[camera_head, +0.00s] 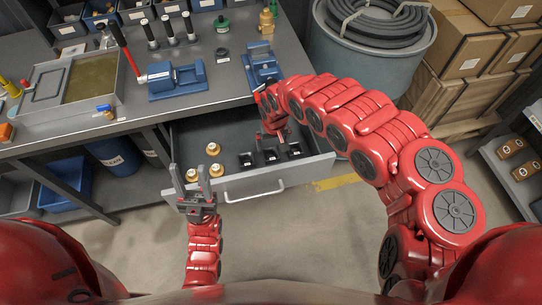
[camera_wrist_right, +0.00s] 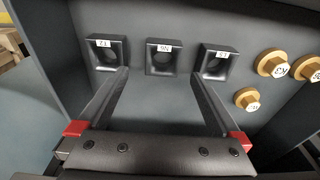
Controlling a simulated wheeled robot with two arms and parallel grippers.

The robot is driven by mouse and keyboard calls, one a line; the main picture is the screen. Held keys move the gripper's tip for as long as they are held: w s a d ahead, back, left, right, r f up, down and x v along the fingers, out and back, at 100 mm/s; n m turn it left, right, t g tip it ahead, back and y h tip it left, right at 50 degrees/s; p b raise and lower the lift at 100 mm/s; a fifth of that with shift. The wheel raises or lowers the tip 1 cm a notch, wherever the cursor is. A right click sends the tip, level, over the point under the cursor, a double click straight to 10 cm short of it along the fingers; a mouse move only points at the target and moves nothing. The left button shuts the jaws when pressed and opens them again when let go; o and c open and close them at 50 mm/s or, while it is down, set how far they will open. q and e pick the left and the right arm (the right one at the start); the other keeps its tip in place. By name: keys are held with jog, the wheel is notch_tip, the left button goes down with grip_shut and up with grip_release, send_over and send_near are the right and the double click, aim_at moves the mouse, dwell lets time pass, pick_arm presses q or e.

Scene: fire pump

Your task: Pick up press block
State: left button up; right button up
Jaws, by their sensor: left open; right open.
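Three small black square blocks with round recesses and white labels stand in a row in the open grey drawer (camera_head: 190,130): left (camera_head: 246,160), middle (camera_head: 270,156) and right (camera_head: 294,151). I cannot tell for certain which is the press block. In the right wrist view, the middle block (camera_wrist_right: 164,57) lies ahead of the gap between my fingers; the fingertips appear beside the left block (camera_wrist_right: 107,52) and right block (camera_wrist_right: 217,62). My right gripper (camera_head: 272,134) is open and empty over the drawer. My left gripper (camera_head: 188,176) is open and empty before the drawer's front.
Several brass fittings (camera_head: 217,170) sit left of the blocks in the drawer. The workbench (camera_head: 205,102) above holds blue vises (camera_head: 178,79) and a metal tray (camera_head: 98,84). A large grey bin (camera_head: 365,65) and cardboard boxes (camera_head: 467,40) stand at the right.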

aim_at(271, 153)
jog(key=shift+w+f, duration=0.15)
jog(key=shift+f, duration=0.65)
jog(key=f, duration=0.3)
jog(key=shift+a+f+p, duration=0.25)
jog(key=shift+a+p, duration=0.05)
jog(key=shift+a, duration=0.1)
jog(key=shift+d+f, duration=0.15)
jog(key=shift+f, duration=0.65)
grip_shut()
